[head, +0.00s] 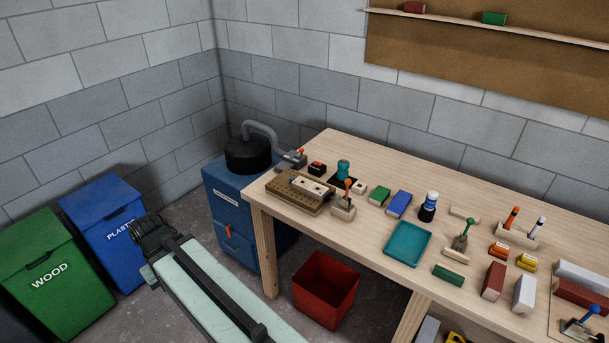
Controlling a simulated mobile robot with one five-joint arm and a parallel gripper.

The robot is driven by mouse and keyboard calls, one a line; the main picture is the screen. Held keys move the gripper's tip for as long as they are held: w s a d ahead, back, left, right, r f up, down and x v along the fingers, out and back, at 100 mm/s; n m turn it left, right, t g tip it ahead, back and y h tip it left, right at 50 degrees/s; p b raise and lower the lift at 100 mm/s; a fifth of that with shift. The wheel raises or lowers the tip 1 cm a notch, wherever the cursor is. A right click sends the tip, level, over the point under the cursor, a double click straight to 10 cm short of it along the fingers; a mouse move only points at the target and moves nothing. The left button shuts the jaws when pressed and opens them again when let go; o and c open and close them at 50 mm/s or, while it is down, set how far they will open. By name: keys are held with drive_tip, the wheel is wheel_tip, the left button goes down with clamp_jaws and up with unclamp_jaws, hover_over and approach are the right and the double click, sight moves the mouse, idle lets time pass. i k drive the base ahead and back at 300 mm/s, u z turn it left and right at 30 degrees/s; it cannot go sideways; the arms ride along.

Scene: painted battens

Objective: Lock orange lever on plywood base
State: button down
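A toggle clamp with an upright orange lever (347,187) stands near the left end of the workbench. The lever rises from a metal clamp body on a small pale plywood base (342,211). The lever points up, leaning slightly; the clamp's tip is too small to make out. A part of my arm, mint and black, reaches in from the bottom at lower left, off the bench and well apart from the clamp. Its dark far end (150,232) is at the upper left of it; I cannot make out separate fingers or anything held there.
Close left of the clamp is a brown perforated block (292,196) with a pale plate. A teal tray (407,243) lies to the right. A green-lever clamp (462,240) and a blue-lever clamp (580,320) stand farther right. A red bin (325,289) is on the floor below.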

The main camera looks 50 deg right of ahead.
sight(348, 181)
drive_tip(key=u, duration=0.4)
drive_tip(key=k, duration=0.95)
drive_tip(key=z, duration=0.75)
drive_tip(key=i, duration=1)
drive_tip(key=u, duration=0.05)
